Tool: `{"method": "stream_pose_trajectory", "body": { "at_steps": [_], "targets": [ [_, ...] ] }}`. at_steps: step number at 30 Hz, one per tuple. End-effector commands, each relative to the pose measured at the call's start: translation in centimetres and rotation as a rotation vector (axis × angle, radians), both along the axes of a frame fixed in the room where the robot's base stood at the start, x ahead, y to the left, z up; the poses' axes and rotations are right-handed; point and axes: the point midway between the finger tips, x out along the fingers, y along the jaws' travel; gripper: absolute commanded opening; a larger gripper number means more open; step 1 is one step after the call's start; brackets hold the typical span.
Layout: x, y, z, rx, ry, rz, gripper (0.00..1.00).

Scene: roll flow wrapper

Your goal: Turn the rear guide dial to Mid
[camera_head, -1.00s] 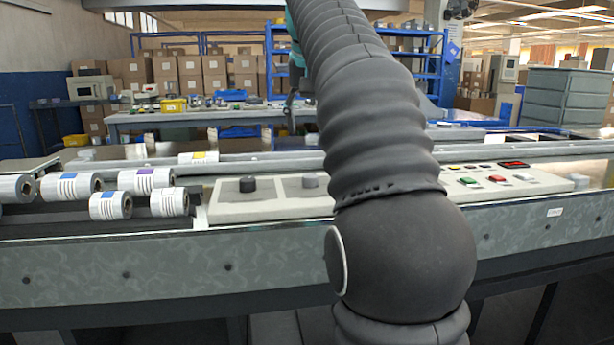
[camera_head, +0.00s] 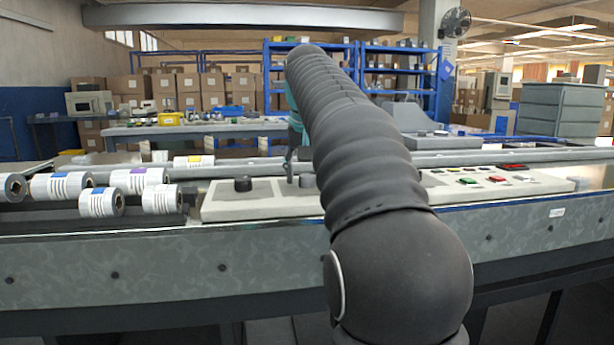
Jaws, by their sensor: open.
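A light control panel (camera_head: 270,208) on the machine carries two dark dials. The left dial (camera_head: 243,183) is in plain view. The second dial (camera_head: 307,180) is partly covered by my arm. I cannot read any dial marks, so I cannot tell which one is the rear guide dial or where it points. My gripper (camera_head: 292,172) hangs down at the second dial, with its fingers open. One dark finger shows just left of that dial; the rest is hidden behind my arm. I cannot tell if the finger touches the dial.
Several film rolls with coloured labels (camera_head: 98,202) lie left of the panel. Coloured buttons (camera_head: 497,179) sit on the panel's right part. A metal rail (camera_head: 240,168) runs behind the panel. My arm blocks the panel's middle.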

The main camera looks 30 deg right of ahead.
Motion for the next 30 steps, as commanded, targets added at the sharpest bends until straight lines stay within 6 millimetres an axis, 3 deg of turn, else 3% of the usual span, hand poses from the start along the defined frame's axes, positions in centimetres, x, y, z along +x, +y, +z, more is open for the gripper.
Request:
{"method": "stream_pose_trajectory", "body": {
  "at_steps": [6, 13, 14, 20, 30],
  "targets": [
    [0.01, 0.00, 0.00, 0.000, 0.000, 0.000, 0.63],
    [0.00, 0.00, 0.00, 0.000, 0.000, 0.000, 0.05],
    [0.00, 0.00, 0.00, 0.000, 0.000, 0.000, 0.03],
    [-0.05, -0.07, 0.21, 0.000, 0.002, 0.029, 0.03],
    [-0.08, -0.22, 0.43, 0.002, 0.003, 0.302, 0.03]
  ]
}}
